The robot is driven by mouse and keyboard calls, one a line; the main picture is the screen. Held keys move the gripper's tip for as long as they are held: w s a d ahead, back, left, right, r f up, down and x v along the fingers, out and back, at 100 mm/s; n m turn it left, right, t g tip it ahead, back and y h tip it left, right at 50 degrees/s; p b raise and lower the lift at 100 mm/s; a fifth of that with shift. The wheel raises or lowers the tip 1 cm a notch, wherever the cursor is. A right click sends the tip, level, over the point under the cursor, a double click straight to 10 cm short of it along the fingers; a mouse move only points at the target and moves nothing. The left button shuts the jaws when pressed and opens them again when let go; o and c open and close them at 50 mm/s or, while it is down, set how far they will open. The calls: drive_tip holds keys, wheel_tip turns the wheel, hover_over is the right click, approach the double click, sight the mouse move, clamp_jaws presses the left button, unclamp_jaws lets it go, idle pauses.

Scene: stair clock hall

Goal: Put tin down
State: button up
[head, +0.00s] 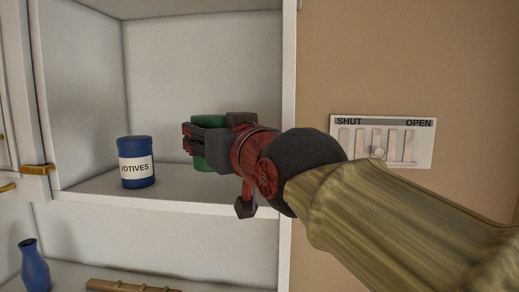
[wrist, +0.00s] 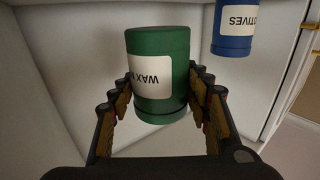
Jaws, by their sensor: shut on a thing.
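A green tin (wrist: 176,98) with a white label, partly reading "WAX", is between the fingers of my gripper (wrist: 160,112) in the wrist view. The gripper is shut on it. In the head view, my gripper (head: 190,138) is inside the white cabinet, over the shelf (head: 205,187). Parts of the green tin (head: 207,160) show above and below the fingers, and the rest is hidden behind them. I cannot tell whether the tin's base touches the shelf.
A blue tin labelled "VOTIVES" (head: 136,165) stands on the same shelf to the left, also seen in the wrist view (wrist: 234,28). A blue vase (head: 34,266) and a wooden bar (head: 130,286) are below. A SHUT/OPEN panel (head: 425,150) is on the wall. Shelf between tins is clear.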

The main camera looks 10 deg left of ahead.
drive_tip(key=shift+w+a+f, duration=0.15)
drive_tip(key=shift+w+f, duration=0.05)
drive_tip(key=shift+f, duration=0.1)
drive_tip(key=shift+w+f+p, duration=0.1)
drive_tip(key=shift+f+p, duration=0.35)
drive_tip(key=shift+f, duration=1.3)
drive_tip(key=shift+a, duration=0.1)
drive_tip(key=shift+f, duration=0.15)
drive_tip(key=o, duration=1.3)
drive_tip(key=b+v, duration=0.4)
drive_tip(key=v, duration=0.8)
drive_tip(key=shift+b, duration=0.35)
